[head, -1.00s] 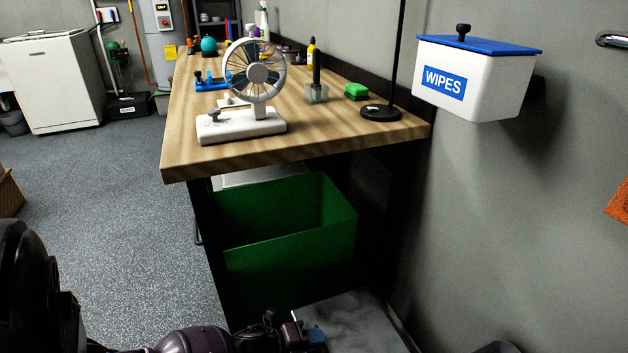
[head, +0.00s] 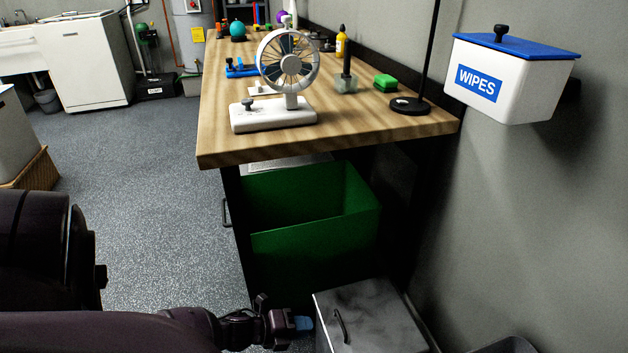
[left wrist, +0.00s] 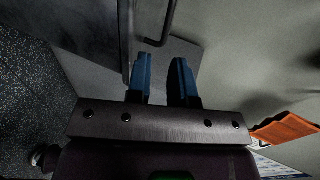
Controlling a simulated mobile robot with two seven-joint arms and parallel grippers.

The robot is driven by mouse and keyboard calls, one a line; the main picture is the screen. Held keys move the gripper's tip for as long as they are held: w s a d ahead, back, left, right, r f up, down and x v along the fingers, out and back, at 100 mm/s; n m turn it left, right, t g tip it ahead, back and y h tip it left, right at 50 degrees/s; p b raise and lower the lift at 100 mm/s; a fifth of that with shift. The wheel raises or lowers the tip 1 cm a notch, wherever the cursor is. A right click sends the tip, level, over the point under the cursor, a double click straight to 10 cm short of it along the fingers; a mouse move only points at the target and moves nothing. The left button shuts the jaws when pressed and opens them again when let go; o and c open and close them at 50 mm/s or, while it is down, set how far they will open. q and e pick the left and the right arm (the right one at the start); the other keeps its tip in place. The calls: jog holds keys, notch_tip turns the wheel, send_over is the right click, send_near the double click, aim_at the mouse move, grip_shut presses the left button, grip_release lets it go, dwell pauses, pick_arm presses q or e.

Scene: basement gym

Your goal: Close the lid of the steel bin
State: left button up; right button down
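The steel bin (head: 382,318) stands low at the bottom of the head view, against the wall. Its grey lid, with a dark bar handle (head: 341,325) near the left edge, looks roughly flat; I cannot tell whether it is fully shut. My left gripper (head: 303,322) is just left of the bin, its blue fingertips close to the bin's left edge. In the left wrist view my left gripper (left wrist: 161,78) is open, with an empty gap between the blue fingers. The handle (left wrist: 167,22) lies beyond them over a grey panel. Contact cannot be told. My right gripper is not in view.
A green open bin (head: 315,245) stands behind, under a wooden workbench (head: 225,140) that holds a small fan (head: 288,60). A white wipes box (head: 505,85) hangs on the wall at right. The speckled floor (head: 160,220) at left is clear.

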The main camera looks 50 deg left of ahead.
pick_arm(q)
jog(key=shift+v, duration=0.95)
jog(key=shift+w+r, duration=0.1)
